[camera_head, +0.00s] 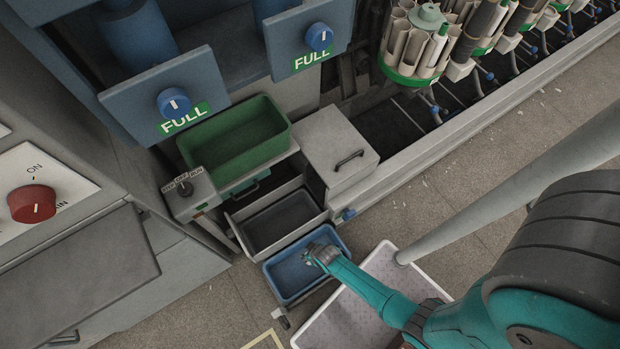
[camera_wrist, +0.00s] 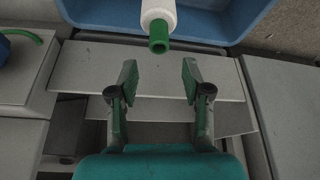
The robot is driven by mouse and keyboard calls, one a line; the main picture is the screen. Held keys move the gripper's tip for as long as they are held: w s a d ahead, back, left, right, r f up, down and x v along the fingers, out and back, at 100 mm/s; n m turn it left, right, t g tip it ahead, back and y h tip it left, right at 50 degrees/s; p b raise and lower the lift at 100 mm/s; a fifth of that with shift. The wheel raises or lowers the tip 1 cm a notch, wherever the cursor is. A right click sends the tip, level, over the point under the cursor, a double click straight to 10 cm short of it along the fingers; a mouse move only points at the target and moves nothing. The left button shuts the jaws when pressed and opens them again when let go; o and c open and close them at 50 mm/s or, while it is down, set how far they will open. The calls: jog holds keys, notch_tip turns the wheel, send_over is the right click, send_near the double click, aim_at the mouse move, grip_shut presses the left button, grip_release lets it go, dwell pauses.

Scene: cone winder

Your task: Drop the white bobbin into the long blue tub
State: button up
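The white bobbin (camera_wrist: 158,14) shows at the top of the wrist view, with a green end (camera_wrist: 159,45) pointing toward my gripper. It overlaps the near rim of the blue tub (camera_wrist: 215,22); I cannot tell whether it rests there or is in the air. My gripper (camera_wrist: 160,75) is open, its two green-and-black fingers apart with nothing between them, just short of the bobbin's green end. In the head view the long blue tub (camera_head: 288,283) is on the low level, and my gripper (camera_head: 314,252) is over its upper right part. The bobbin is not visible there.
A grey open drawer (camera_head: 277,222) adjoins the blue tub, with a green tub (camera_head: 235,140) above it. A grey lidded box (camera_head: 340,150) stands to the right. A pale perforated crate (camera_head: 345,318) is beside the tub, partly behind my arm.

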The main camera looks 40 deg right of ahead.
jog(key=shift+r, duration=0.1)
jog(key=v, duration=1.1)
jog(key=shift+s+r, duration=0.25)
jog(key=shift+r, duration=0.1)
